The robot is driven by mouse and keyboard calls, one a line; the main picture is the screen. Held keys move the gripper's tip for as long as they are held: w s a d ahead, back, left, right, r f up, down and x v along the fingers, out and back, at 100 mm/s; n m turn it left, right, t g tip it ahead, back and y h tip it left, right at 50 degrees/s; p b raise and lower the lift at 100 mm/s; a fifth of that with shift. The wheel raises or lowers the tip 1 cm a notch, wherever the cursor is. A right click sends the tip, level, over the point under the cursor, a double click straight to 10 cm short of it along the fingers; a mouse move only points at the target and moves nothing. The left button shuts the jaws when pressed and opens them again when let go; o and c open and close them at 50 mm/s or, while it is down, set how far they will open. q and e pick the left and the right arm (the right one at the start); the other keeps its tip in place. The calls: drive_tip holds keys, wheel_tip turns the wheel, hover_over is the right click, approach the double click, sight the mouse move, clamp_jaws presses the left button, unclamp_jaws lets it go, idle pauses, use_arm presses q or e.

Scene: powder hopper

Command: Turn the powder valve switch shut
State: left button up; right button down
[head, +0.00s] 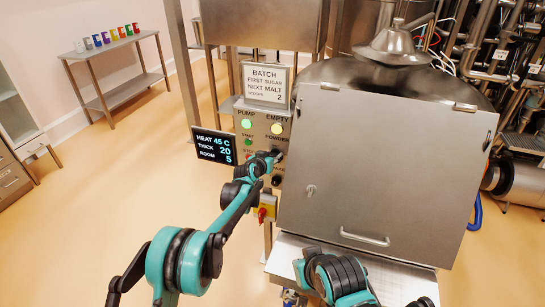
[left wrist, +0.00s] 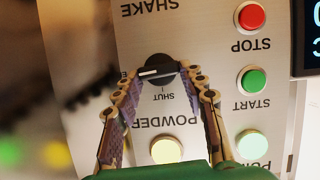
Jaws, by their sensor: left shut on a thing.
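The powder valve switch (left wrist: 158,72) is a round black knob with a white bar on it, seen upside down in the left wrist view. The word SHUT and a small tick stand beside it on the panel, with the POWDER label beyond. The white bar lies roughly across the picture, not in line with the tick. My left gripper (left wrist: 161,88) is shut on the knob, one finger on each side. In the head view the left gripper (head: 277,156) reaches the panel and hides most of the switch. My right arm shows at the bottom; its gripper does not.
The grey control panel (head: 262,111) has a lit green PUMP lamp (head: 247,124), a lit yellow EMPTY lamp (head: 276,129), and START (left wrist: 254,81) and STOP (left wrist: 251,17) buttons close by. A black display (head: 215,146) stands left, the steel hopper (head: 385,170) right.

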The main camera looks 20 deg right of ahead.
use_arm(q)
drive_tip(key=n+h, duration=0.1)
drive_tip(key=n+g, duration=0.1)
drive_tip(key=shift+w+a+f+n+h, duration=0.1)
drive_tip(key=shift+w+a+n+h, duration=0.1)
drive_tip(key=shift+a+n+h, duration=0.15)
drive_tip(key=n+h, duration=0.1)
drive_tip(key=n, duration=0.2)
drive_tip(key=f+n+h+b, duration=0.1)
drive_tip(key=n+h, duration=0.1)
drive_tip(key=n, duration=0.1)
drive_tip(key=n+h+b, duration=0.1)
drive_tip(key=n+h, duration=0.1)
drive_tip(key=n, duration=0.1)
drive_tip(key=shift+w+a+f+n, duration=0.15)
drive_tip(key=shift+a+f+n, duration=0.1)
drive_tip(key=shift+n, duration=0.1)
drive_tip(key=shift+b, duration=0.3)
drive_tip(key=o, duration=1.2)
drive_tip(key=shift+c, duration=0.2)
drive_tip(key=shift+r, duration=0.1)
